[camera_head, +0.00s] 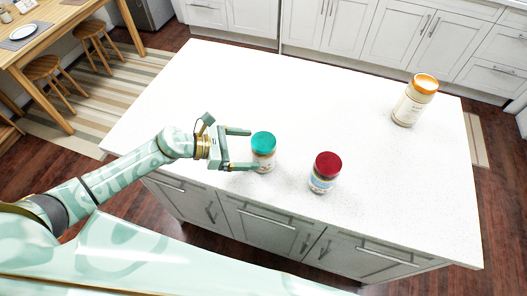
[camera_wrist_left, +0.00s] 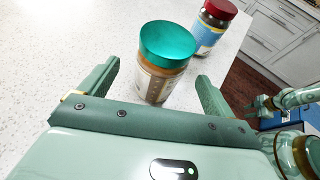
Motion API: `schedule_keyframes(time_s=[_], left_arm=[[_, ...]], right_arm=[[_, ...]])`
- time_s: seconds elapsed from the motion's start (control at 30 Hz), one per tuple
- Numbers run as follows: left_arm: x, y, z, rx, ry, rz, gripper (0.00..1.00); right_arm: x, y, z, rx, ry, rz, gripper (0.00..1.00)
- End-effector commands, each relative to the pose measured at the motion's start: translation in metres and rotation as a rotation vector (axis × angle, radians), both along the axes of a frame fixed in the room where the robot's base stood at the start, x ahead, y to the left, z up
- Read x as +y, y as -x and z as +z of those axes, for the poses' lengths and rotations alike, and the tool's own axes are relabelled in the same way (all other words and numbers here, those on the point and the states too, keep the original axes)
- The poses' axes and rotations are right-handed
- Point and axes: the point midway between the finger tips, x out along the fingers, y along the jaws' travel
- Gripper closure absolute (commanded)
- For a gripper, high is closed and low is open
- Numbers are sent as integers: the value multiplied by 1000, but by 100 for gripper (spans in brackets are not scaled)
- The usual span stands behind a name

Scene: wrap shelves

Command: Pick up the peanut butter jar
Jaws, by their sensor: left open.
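A jar with a teal lid (camera_head: 264,160) and tan-brown contents stands upright on the white counter. It looks like the peanut butter jar, though its label cannot be read. My left gripper (camera_head: 253,149) is open, with its fingertips at the near side of this jar. In the left wrist view, the jar (camera_wrist_left: 155,85) stands between the two finger lines of the left gripper (camera_wrist_left: 158,75), with a gap to each finger. The far side of the jar is hidden. My right arm shows at the right edge of the wrist view; its gripper (camera_wrist_left: 263,103) is too small to read.
A red-lidded jar (camera_head: 323,181) with a blue label stands close to the right of the teal-lidded one, also in the wrist view (camera_wrist_left: 207,35). A larger orange-lidded jar (camera_head: 408,108) stands far right. The counter (camera_head: 200,85) is otherwise clear.

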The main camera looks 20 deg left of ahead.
Motion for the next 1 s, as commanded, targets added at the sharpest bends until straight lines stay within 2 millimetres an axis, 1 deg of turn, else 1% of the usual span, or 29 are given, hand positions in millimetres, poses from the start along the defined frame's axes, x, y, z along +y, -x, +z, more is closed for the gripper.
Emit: schedule_keyframes(time_s=[0.07, 0.23, 0.37, 0.63, 0.67, 0.7, 0.77, 0.8, 0.87, 0.9, 1.0], left_arm=[[-5, -3, -2, 1, 0, 0, 10], [-29, -15, -9, 1, 5, 0, 10], [-42, -22, -17, 2, 3, 0, 10], [-44, -24, -20, 2, 1, 0, 10], [-44, -24, -20, 2, 1, 0, 19], [-44, -24, -20, 2, 1, 1, 30], [-44, -23, -20, 2, 1, 1, 47], [-44, -23, -20, 2, 1, 1, 58], [-44, -23, -19, 2, 1, 1, 74], [-44, -24, -18, -1, 3, 0, 77], [-44, -24, -18, -1, 3, 0, 77]], right_arm=[[0, 0, 2, -1, 0, 0, 64], [0, -1, 9, -2, 0, 1, 64], [0, -1, 9, -2, -1, 1, 64], [0, -1, 8, -2, 0, 2, 64], [1, -1, 8, -2, 0, 2, 64], [1, -1, 8, -2, 0, 2, 64], [1, -1, 8, -2, -1, 2, 64], [1, -1, 8, -2, -1, 2, 64], [1, -1, 8, -2, -1, 2, 64], [1, -1, 8, -2, -1, 2, 64], [1, -1, 8, -2, -1, 2, 64]])
